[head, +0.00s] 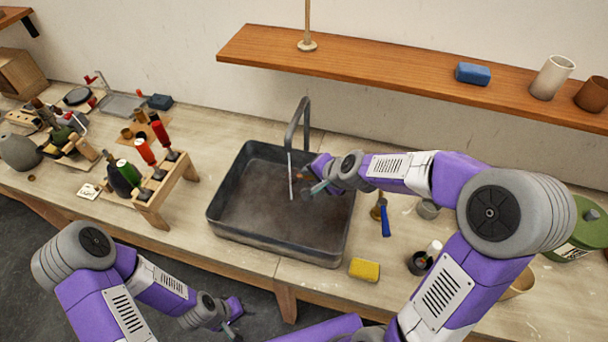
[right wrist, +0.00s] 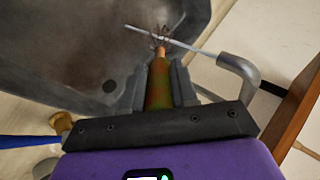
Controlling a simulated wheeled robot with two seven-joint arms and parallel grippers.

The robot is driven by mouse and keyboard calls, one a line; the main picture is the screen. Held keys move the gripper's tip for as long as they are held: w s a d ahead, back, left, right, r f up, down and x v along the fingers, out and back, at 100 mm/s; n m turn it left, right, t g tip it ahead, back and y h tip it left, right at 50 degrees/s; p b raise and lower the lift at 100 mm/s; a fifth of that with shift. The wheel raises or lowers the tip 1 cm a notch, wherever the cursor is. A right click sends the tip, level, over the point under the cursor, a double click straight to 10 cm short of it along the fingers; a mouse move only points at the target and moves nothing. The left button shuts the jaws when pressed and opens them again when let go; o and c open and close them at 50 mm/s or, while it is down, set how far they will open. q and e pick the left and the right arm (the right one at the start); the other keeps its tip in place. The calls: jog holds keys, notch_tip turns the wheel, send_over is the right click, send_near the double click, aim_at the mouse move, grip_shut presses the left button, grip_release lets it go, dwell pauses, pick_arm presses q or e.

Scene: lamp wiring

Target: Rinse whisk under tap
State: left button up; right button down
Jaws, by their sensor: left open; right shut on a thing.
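My right gripper (head: 312,176) is over the right side of the dark sink basin (head: 258,208). In the right wrist view, the right gripper (right wrist: 158,84) is shut on the brown handle of the whisk (right wrist: 159,82), whose thin wire head points away from it. A pale, straight water stream (right wrist: 205,55) from the grey tap (right wrist: 240,70) crosses the wire head. In the head view, the tap (head: 298,122) arches over the basin and the stream (head: 290,176) falls from it. The whisk is mostly hidden there. My left gripper (head: 230,320) is open and empty, low in front of the bench.
A wooden rack (head: 165,190) with several tools stands left. A wooden shelf (head: 400,75) runs behind, above the bench.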

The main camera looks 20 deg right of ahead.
jog(key=shift+d, duration=0.15)
jog(key=shift+d+b, duration=0.3)
jog(key=shift+a, duration=0.15)
